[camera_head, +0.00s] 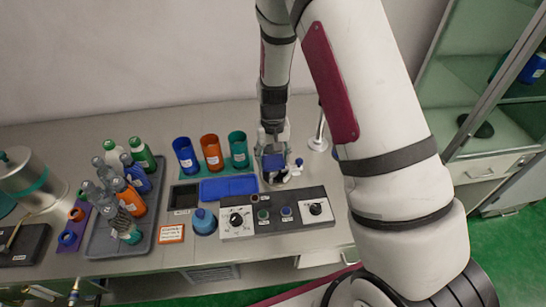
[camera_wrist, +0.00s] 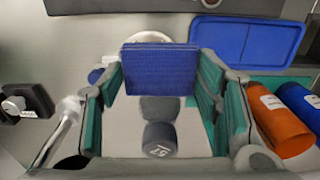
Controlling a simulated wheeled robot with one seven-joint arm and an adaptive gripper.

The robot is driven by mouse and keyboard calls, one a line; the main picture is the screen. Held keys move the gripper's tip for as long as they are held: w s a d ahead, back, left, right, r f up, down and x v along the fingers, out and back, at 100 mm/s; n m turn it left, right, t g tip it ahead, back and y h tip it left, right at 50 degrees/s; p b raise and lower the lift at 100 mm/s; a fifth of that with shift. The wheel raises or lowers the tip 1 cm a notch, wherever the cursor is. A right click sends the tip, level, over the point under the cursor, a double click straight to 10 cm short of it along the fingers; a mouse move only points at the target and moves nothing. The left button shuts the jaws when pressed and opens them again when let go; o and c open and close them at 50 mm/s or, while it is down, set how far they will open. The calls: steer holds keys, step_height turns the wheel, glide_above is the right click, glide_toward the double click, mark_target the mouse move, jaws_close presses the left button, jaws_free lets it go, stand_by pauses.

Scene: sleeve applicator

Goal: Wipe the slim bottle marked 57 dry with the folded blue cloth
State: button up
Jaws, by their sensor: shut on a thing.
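My gripper (camera_head: 272,150) is shut on the folded blue cloth (camera_wrist: 160,68). The cloth is a flat blue block between the green-padded fingers, and it also shows in the head view (camera_head: 273,162). The slim bottle marked 57 (camera_wrist: 160,140) shows dark grey in the wrist view, below the cloth and between the fingers in the picture. Its number is legible, upside down. I cannot tell whether the cloth touches it. In the head view I cannot make the bottle out behind my gripper.
A control box (camera_head: 278,213) with knobs stands in front of my gripper. Blue (camera_head: 185,155), orange (camera_head: 211,152) and green (camera_head: 238,149) cups stand to the left, behind a blue mat (camera_head: 229,187). A grey tray (camera_head: 105,243) holds several bottles. A chrome post (camera_head: 318,135) rises close at right.

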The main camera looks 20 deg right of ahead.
steer(key=s+a+r+p, duration=0.1)
steer(key=s+r+p, duration=0.2)
steer(key=s, duration=0.1)
steer(key=shift+s+r, duration=0.4)
stand_by(0.5)
